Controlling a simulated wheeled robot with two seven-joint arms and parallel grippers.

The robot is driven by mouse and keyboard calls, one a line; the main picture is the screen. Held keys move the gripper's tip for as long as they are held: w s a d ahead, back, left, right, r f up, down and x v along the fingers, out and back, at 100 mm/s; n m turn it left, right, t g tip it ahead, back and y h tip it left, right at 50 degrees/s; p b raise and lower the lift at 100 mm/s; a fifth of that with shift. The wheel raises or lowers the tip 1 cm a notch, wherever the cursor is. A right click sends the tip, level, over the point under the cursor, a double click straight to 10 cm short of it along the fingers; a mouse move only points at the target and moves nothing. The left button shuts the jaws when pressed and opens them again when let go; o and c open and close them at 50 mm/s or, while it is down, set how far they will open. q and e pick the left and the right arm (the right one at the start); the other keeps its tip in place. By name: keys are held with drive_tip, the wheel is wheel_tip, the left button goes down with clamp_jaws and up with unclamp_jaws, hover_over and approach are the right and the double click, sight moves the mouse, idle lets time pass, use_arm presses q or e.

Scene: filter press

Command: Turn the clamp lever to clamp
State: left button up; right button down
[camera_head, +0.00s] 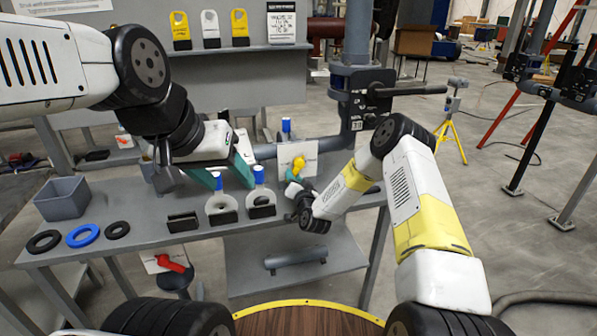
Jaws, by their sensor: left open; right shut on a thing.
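The likely clamp lever is a black bar (412,91) sticking out level to the right from a dark clamp block (365,100) on the grey pipe column. Neither gripper is at it. My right gripper (295,174) is shut on a yellow handle (299,163) in front of a white plate (297,152), low at the table's back; its fingers are partly hidden. My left gripper (231,180) is open, its teal fingers apart above the table, near two blue-topped holders (222,207). I see nothing between its fingers.
The grey table (150,228) carries a grey bin (62,198), black rings, a blue ring (83,236) and black blocks. A red-handled valve (172,264) sits below its front edge.

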drive_tip(key=shift+s+a+r+m, duration=0.15)
drive_tip(key=shift+a+m, duration=0.15)
drive_tip(key=shift+m, duration=0.7)
drive_tip(key=c, duration=1.2)
unclamp_jaws()
drive_tip(key=shift+r, duration=0.1)
drive_tip(key=v, duration=0.7)
drive_tip(key=shift+s+d, duration=0.1)
drive_tip(key=shift+s, duration=0.25)
